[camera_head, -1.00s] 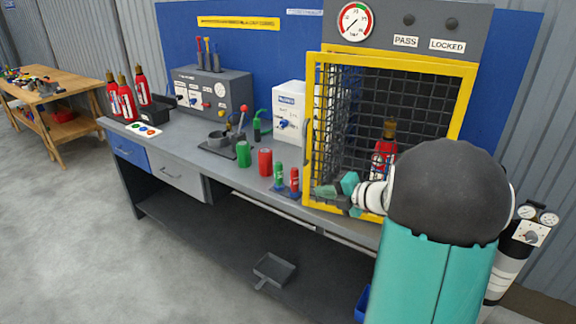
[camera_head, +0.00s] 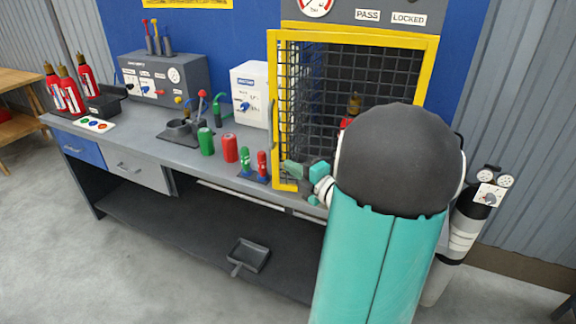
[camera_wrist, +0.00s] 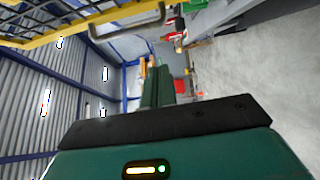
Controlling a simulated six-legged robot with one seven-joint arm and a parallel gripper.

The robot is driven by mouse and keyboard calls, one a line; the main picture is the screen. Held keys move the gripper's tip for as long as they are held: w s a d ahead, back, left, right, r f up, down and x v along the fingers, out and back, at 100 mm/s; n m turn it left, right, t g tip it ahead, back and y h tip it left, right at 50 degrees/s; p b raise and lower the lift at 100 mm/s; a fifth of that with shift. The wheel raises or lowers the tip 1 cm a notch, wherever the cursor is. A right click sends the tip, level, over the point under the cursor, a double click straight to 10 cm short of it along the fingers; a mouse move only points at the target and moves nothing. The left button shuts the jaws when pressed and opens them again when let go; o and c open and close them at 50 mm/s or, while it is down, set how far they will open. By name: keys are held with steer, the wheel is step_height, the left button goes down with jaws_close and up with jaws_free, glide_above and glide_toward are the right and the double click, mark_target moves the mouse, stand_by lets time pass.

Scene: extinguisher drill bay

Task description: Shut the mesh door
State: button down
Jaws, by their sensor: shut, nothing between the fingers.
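The mesh door (camera_head: 356,39) is a yellow frame with dark wire mesh on the cage at the back right of the bench. Its handle (camera_head: 274,122) is on its left edge. My arm hides the door's lower right.
A red extinguisher (camera_head: 350,108) stands inside the cage, partly hidden. Small green and red valve pieces (camera_head: 254,165) stand just left of my gripper, with green (camera_head: 206,141) and red (camera_head: 230,148) cylinders beyond. A gas cylinder (camera_head: 468,220) stands at right. The floor in front is clear.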

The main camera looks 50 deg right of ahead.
mark_target(281, 136)
steer(key=w+d, duration=0.1)
steer(key=w, duration=0.2)
steer(key=w+d, duration=0.1)
steer(key=w, duration=0.2)
steer(key=w+d, duration=0.1)
steer(key=w, duration=0.2)
steer(key=shift+w+d, duration=0.2)
steer(key=shift+w, duration=0.1)
steer(key=shift+m+h, duration=0.4)
steer(key=shift+h, duration=0.2)
steer(key=w+d, duration=0.1)
steer(key=d, duration=0.1)
steer(key=w+d, duration=0.3)
steer(key=d, duration=0.1)
steer(key=shift+w+d, duration=0.25)
steer(key=shift+w, duration=0.15)
steer(key=shift+d+r+m+h, duration=0.2)
steer(key=shift+d+m+h, duration=0.1)
steer(key=shift+d+h, duration=0.2)
steer(key=shift+f, duration=0.15)
